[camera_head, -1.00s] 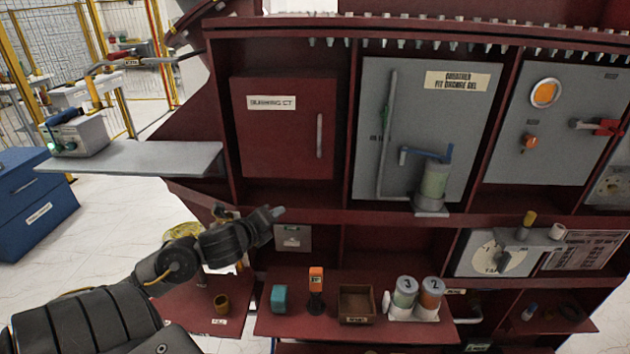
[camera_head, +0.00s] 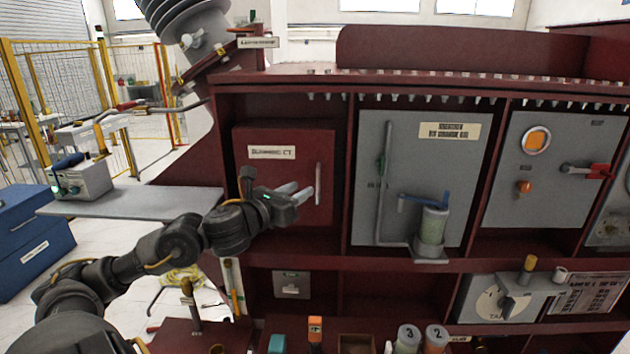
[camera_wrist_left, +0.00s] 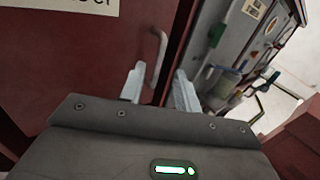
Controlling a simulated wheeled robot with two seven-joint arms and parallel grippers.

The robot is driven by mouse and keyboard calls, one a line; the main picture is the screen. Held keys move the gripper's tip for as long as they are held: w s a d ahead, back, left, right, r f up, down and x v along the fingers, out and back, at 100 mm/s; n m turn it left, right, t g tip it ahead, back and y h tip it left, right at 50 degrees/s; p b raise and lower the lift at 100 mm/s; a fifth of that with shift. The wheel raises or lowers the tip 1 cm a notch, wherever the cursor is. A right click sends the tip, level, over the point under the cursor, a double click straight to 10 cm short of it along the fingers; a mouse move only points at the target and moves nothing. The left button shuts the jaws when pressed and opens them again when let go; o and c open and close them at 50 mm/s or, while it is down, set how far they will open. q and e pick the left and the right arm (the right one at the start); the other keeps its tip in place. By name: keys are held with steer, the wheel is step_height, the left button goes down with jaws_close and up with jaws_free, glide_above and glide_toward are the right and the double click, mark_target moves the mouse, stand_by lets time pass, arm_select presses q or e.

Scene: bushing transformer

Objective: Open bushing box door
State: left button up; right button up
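The bushing box door (camera_head: 265,172) is a dark red panel with a white label, closed in the upper left bay of the red cabinet. Its vertical metal handle (camera_head: 318,183) is at the door's right edge. My left gripper (camera_head: 298,192) is in front of the door, its fingers pointing right toward the handle. In the left wrist view the two fingers (camera_wrist_left: 160,90) are spread apart, with the handle (camera_wrist_left: 157,55) just beyond the tips, between them in line of sight. Nothing is held. My right gripper does not show.
A grey panel (camera_head: 470,170) with a lever stands right of the door, with a green-grey cylinder (camera_head: 432,228) on its ledge. A grey side shelf (camera_head: 140,203) is at left. Numbered canisters (camera_head: 407,338) stand on the lower shelf.

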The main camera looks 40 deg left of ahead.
mark_target(317, 180)
arm_select(q)
steer(key=w+p, duration=0.1)
steer(key=w, duration=0.2)
steer(key=w+p, duration=0.1)
steer(key=w, duration=0.3)
steer(key=shift+a, duration=0.2)
steer(key=shift+s, duration=0.1)
steer(key=shift+c, duration=0.4)
jaws_close()
